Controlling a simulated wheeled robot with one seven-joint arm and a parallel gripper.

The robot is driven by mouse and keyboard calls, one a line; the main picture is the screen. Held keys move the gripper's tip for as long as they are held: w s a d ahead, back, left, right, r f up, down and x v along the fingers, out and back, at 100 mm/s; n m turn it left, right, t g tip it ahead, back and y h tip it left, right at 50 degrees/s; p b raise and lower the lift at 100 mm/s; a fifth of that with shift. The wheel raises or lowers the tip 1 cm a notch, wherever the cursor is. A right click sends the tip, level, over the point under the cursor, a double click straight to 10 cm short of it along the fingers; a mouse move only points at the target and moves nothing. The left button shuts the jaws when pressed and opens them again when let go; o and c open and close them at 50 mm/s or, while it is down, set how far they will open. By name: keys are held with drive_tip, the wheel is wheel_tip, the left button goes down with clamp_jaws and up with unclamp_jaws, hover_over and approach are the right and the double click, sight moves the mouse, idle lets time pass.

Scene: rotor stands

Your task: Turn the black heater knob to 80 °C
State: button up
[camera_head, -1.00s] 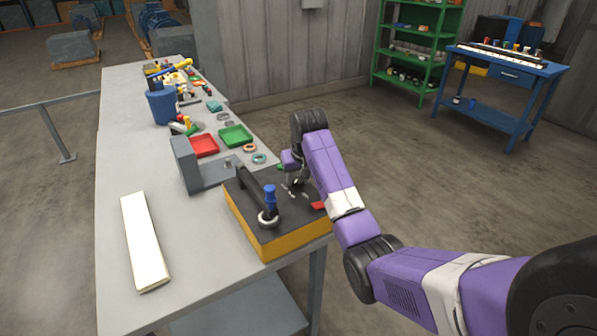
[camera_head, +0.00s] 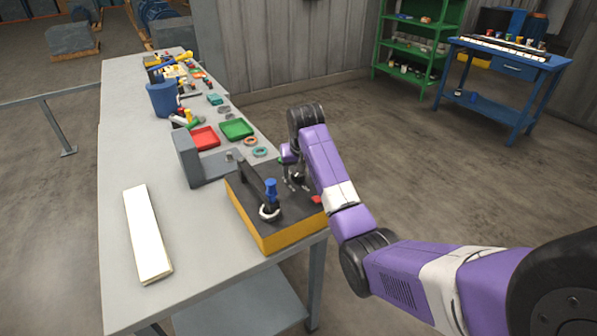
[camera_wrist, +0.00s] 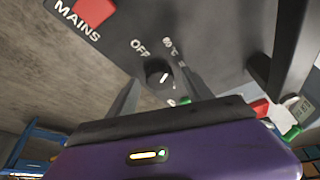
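The black heater knob (camera_wrist: 157,73) shows in the wrist view on a dark panel, with a white pointer mark on its lower right. The label "OFF" (camera_wrist: 140,47) is to its upper left and "80 °C" (camera_wrist: 170,46) to its upper right; the pointer is at neither label. My gripper (camera_wrist: 159,78) is open, one finger on each side of the knob; I cannot tell whether either finger touches it. In the head view the heater (camera_head: 278,238) is a yellow box with a black top. My gripper (camera_head: 292,180) is over its far right part, and my arm hides the knob.
A red MAINS switch (camera_wrist: 95,10) is on the same panel. A black bar handle and a blue-handled tool with a pale ring (camera_head: 270,197) are on the box. A grey bracket (camera_head: 187,160), red tray (camera_head: 204,138) and green tray (camera_head: 237,129) stand beyond it. The left bench is mostly clear.

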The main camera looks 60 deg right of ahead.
drive_tip(key=b+v, duration=0.1)
drive_tip(key=v, duration=0.6)
drive_tip(key=shift+r, duration=0.35)
drive_tip(key=shift+a, duration=0.15)
idle(0.3)
